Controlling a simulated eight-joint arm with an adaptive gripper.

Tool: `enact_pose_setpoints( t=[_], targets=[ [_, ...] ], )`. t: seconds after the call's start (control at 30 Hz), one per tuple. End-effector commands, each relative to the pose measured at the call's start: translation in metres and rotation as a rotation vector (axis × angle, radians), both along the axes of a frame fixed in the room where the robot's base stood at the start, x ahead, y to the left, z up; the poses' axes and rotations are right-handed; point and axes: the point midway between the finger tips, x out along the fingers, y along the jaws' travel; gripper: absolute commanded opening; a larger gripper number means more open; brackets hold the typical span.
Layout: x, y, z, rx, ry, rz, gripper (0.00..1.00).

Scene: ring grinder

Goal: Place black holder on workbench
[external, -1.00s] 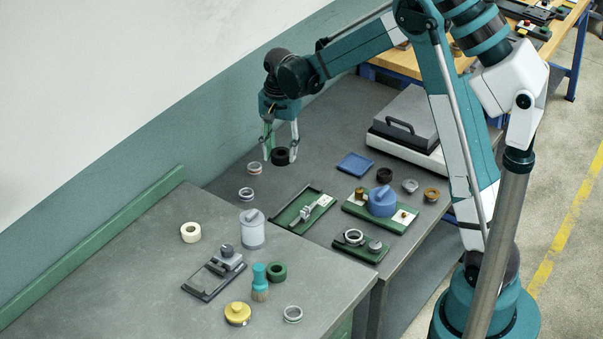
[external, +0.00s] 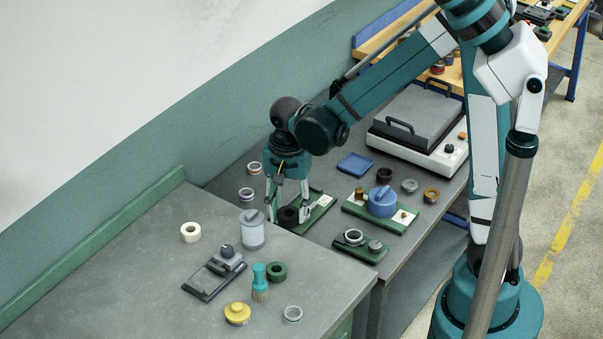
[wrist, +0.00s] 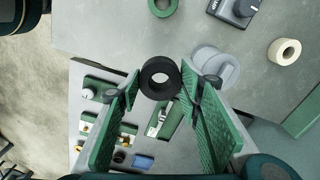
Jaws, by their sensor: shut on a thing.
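The black holder (external: 288,216), a thick ring with a round hole, is between the fingers of my gripper (external: 288,209). In the wrist view the holder (wrist: 160,78) sits between the green finger pads of my gripper (wrist: 159,82), which is shut on it. In the external view my gripper points down near the edge where the darker back bench meets the front-left grey workbench (external: 130,265). The gap below the holder cannot be judged. Part of the green tray (external: 318,212) with a caliper-like tool is hidden behind my gripper.

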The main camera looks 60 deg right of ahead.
Motion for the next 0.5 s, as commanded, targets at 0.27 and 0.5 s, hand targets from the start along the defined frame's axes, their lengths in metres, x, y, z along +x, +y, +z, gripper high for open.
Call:
enact_pose_setpoints(
  t=[0.27, 0.5],
  targets=[
    [-0.0136, 0.0093, 0.0003, 0.0, 0.0, 0.006, 0.23],
    [-0.0134, 0.009, 0.0003, 0.0, 0.0, 0.005, 0.23]
  ],
)
